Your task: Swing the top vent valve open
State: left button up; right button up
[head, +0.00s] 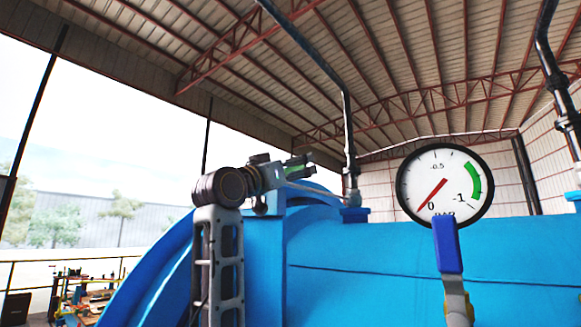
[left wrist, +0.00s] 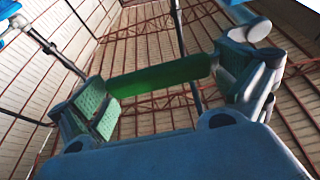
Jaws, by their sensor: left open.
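The top vent valve (head: 352,198) sits at the foot of a dark vertical pipe on top of the blue autoclave (head: 400,255). Its thin metal lever (head: 322,191) runs left toward my left gripper (head: 302,166). In the left wrist view a green handle sleeve (left wrist: 160,79) lies across the space between the fingers of my left gripper (left wrist: 168,64). The fingers are open, one on each side of the sleeve. Whether either pad touches it I cannot tell. In the head view the fingers partly hide the sleeve. My right gripper is not in view.
A round pressure gauge (head: 445,186) stands to the right, its red needle near 0. A blue-handled valve (head: 447,245) is below it. Another dark pipe (head: 553,75) rises at the far right. A cluttered workbench (head: 90,300) is at the lower left.

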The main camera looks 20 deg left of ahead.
pick_arm(q)
jog(key=shift+c, duration=0.3)
jog(key=c, duration=1.3)
jog(key=shift+o, duration=0.2)
jog(key=shift+s+f, duration=0.1)
